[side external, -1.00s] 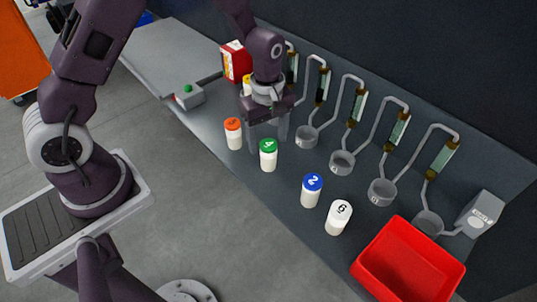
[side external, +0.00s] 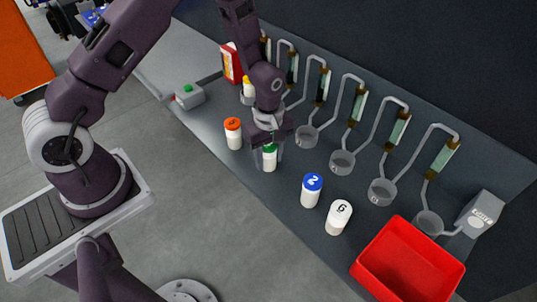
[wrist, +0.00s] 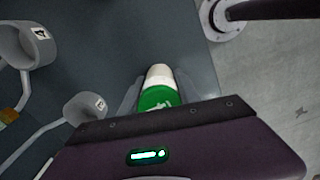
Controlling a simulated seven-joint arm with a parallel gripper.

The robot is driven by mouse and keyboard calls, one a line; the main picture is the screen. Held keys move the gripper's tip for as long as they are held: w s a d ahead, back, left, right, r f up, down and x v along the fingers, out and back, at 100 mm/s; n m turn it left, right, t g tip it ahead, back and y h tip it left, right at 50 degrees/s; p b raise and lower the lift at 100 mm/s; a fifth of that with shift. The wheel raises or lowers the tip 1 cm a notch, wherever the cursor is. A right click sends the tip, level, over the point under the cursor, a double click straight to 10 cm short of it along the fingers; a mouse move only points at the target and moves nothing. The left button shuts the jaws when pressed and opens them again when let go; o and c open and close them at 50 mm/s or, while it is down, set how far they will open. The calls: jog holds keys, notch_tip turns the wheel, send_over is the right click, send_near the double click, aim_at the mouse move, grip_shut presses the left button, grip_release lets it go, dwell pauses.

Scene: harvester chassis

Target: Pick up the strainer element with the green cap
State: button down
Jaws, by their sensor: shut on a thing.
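The strainer element with the green cap (side external: 270,159) is a white cylinder standing upright on the dark worktop. In the wrist view its green cap (wrist: 158,97) and white body show just beyond the edge of my gripper's housing. My gripper (side external: 268,156) points down over it, with a finger on either side of it. It is shut on the green-capped element. The top of the cap is partly hidden by the gripper in the side view. Whether its base touches the worktop is hard to tell.
An orange-capped element (side external: 233,133) stands to the left, blue-capped (side external: 311,190) and white-capped (side external: 338,217) ones to the right. A yellow-capped one (side external: 248,90) is behind. Ring holders (side external: 342,162) with pipes line the back. A red bin (side external: 408,262) sits at front right.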

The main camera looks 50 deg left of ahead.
jog(key=r, duration=0.9)
jog(key=shift+w+r, duration=0.2)
jog(key=w+a+r, duration=0.1)
jog(key=w+a, duration=1.1)
jog(key=w, duration=0.2)
jog(key=shift+a+r, duration=0.25)
jog(key=shift+r, duration=0.05)
